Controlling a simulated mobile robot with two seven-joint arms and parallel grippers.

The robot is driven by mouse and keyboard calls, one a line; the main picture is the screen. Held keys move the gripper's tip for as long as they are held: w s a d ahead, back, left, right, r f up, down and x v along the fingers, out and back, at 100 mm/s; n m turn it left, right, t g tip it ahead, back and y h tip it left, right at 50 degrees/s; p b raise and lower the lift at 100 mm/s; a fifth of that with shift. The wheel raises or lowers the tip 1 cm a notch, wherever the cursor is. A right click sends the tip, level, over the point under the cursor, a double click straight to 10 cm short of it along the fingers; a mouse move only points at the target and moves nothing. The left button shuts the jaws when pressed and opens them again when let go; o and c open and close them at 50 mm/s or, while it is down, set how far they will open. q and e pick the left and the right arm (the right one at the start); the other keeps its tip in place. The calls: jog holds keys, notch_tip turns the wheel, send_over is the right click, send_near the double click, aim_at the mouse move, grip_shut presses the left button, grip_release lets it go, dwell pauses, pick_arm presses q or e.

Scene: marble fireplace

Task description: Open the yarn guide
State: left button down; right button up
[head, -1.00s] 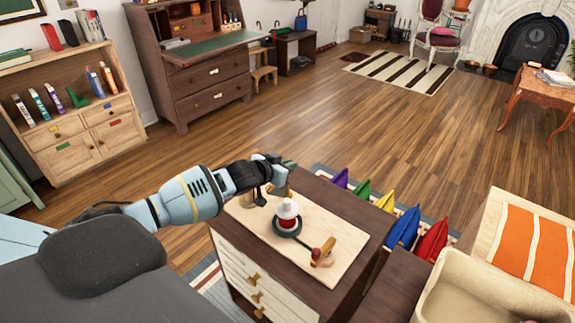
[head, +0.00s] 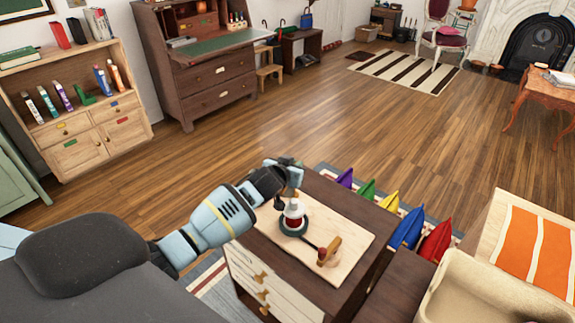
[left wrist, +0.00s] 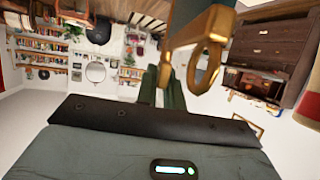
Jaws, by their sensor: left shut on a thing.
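My left gripper (head: 290,178) is over the far left part of a pale wooden board, beside a white-and-red spool (head: 294,213). In the left wrist view, its dark green fingers (left wrist: 163,82) are shut on a brass piece with a looped end, which I take to be the yarn guide (left wrist: 207,62). In the head view my gripper largely hides the guide. The spool stands on a dark round base. A dark lever with a red knob (head: 322,254) runs from it to a small wooden piece (head: 330,250). My right gripper is not in view.
The board (head: 350,228) lies on a dark brown cabinet (head: 372,272) with white drawers. Colored cushions (head: 406,228) stand beyond its right side. A cream bin (head: 470,290) and an orange-striped cloth (head: 530,245) are at the right. The wooden floor behind is open.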

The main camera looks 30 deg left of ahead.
aim_at(284, 189)
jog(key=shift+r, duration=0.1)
pick_arm(q)
jog(key=c, duration=1.6)
grip_release()
jog(key=shift+o, duration=0.4)
jog(key=shift+s, duration=0.1)
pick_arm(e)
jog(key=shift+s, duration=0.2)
